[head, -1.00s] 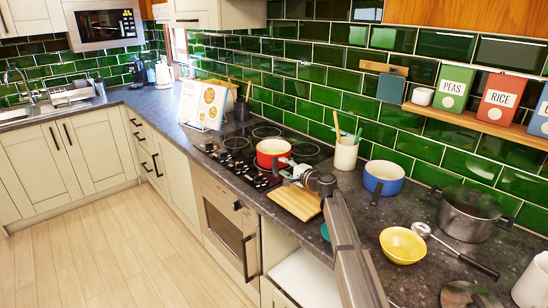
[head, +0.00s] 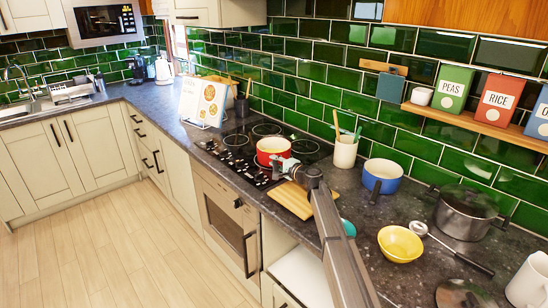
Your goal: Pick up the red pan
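The red pan (head: 266,154), with a pale inside, sits on the black hob at the middle of the head view. Its near right side is partly hidden by my gripper (head: 281,165), and I cannot make out its handle. My gripper is at the pan's near right side, low over the hob edge. The fingers are small and overlap the pan, so I cannot tell whether they touch it or are open or shut.
A wooden board (head: 290,203) lies below my gripper. A utensil pot (head: 345,152), blue pot (head: 381,176), yellow bowl (head: 400,244) and grey saucepan (head: 465,215) stand to the right. A recipe book stand (head: 205,101) is left of the hob (head: 237,141).

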